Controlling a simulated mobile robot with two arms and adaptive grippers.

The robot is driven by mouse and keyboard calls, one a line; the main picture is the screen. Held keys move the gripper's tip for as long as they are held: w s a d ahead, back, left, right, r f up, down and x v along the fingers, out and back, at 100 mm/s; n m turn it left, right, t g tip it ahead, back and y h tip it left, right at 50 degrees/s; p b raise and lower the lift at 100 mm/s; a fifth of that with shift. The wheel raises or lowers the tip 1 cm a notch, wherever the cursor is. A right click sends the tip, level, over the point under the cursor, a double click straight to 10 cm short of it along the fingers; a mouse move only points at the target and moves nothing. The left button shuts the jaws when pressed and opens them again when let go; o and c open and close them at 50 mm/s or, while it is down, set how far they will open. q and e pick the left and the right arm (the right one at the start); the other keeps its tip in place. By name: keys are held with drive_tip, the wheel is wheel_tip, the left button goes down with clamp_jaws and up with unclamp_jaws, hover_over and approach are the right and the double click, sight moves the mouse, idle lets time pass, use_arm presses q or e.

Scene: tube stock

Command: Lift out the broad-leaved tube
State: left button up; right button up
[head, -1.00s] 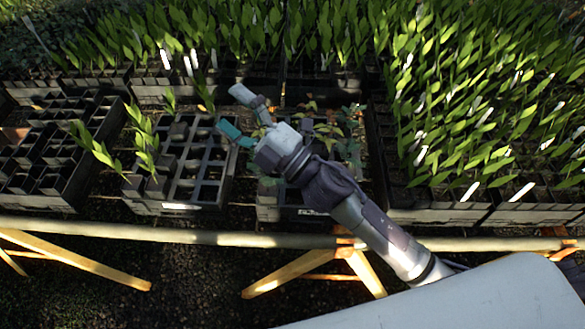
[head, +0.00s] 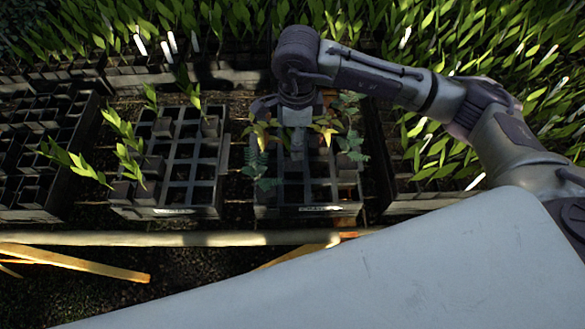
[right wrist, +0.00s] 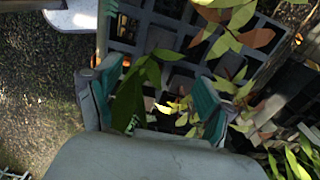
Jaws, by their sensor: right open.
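My right gripper (head: 297,148) points down over the middle crate (head: 308,211) in the head view, and its hand hides part of that crate. In the right wrist view the gripper (right wrist: 157,98) is open, its two teal pads apart. A plant with broad green leaves (right wrist: 128,100) shows between the fingers there, closer to the left finger; its tube is hidden. I cannot tell whether the finger touches it. Plants with yellow-red leaves (head: 325,127) and dark fern-like plants (head: 350,146) stand around the hand in the crate. My left gripper is not in view.
Left of the crate, another tray (head: 175,212) holds several leaning, leafy green tubes (head: 130,158) and many empty cells. A darker tray (head: 40,214) stands at far left. Dense green plants (head: 500,80) fill the back and right. A pale rail (head: 130,239) runs along the front.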

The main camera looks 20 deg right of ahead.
sight(293, 162)
wheel_tip(293, 162, down, 6)
drive_tip(key=shift+r+p, duration=0.2)
drive_tip(key=shift+p, duration=0.15)
drive_tip(key=shift+a+f+p, duration=0.15)
drive_tip(key=shift+f+p, duration=0.2)
drive_tip(key=shift+f, duration=0.2)
wheel_tip(293, 162, down, 4)
drive_tip(key=shift+a+r+p, duration=0.15)
drive_tip(key=shift+r+p, duration=0.05)
drive_tip(key=shift+p, duration=0.45)
drive_tip(key=shift+f, duration=0.45)
drive_tip(key=c, duration=1.3)
drive_tip(key=shift+c, duration=0.4)
drive_tip(key=shift+r, duration=0.2)
